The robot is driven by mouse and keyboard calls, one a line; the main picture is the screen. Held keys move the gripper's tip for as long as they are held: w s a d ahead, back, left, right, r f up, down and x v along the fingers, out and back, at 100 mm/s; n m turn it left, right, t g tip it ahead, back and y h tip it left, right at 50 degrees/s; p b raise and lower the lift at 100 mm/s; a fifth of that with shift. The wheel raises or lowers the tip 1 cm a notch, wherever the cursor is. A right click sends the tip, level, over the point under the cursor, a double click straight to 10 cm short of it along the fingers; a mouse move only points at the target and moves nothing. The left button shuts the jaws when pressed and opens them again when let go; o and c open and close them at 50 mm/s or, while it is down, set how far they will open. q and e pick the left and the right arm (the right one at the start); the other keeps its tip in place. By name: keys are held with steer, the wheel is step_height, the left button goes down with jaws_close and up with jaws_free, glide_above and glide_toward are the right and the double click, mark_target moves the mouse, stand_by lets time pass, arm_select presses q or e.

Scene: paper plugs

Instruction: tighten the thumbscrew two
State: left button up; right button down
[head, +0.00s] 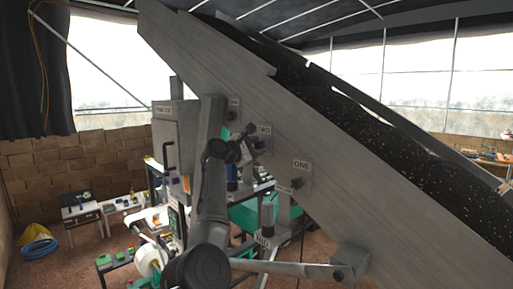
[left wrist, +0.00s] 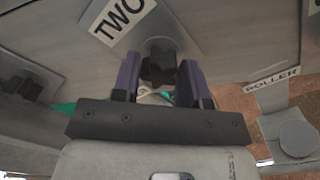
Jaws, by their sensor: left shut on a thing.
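The thumbscrew two (left wrist: 158,68) is a dark lobed knob on the grey metal side wall, just below the plate reading TWO (left wrist: 123,15). My left gripper (left wrist: 158,82) has its two dark purple fingers on either side of this knob and is shut on it. In the head view my left gripper (head: 243,148) reaches up to the wall beside the TWO label (head: 264,129); the arm and gripper partly hide the knob there. My right gripper does not show in either view.
The sloping conveyor wall (head: 330,130) rises to the upper left, with a dark speckled belt (head: 420,170) behind it. Another knob (head: 297,183) sits under the ONE label (head: 302,164). A ROLLER plate (left wrist: 272,80) is close at the right of the wrist view.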

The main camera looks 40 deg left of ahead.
arm_select(q)
steer(key=m, duration=0.6)
steer(key=shift+m, duration=0.3)
steer(key=m, duration=0.7)
steer(key=o, duration=0.9)
steer(key=shift+c, duration=0.2)
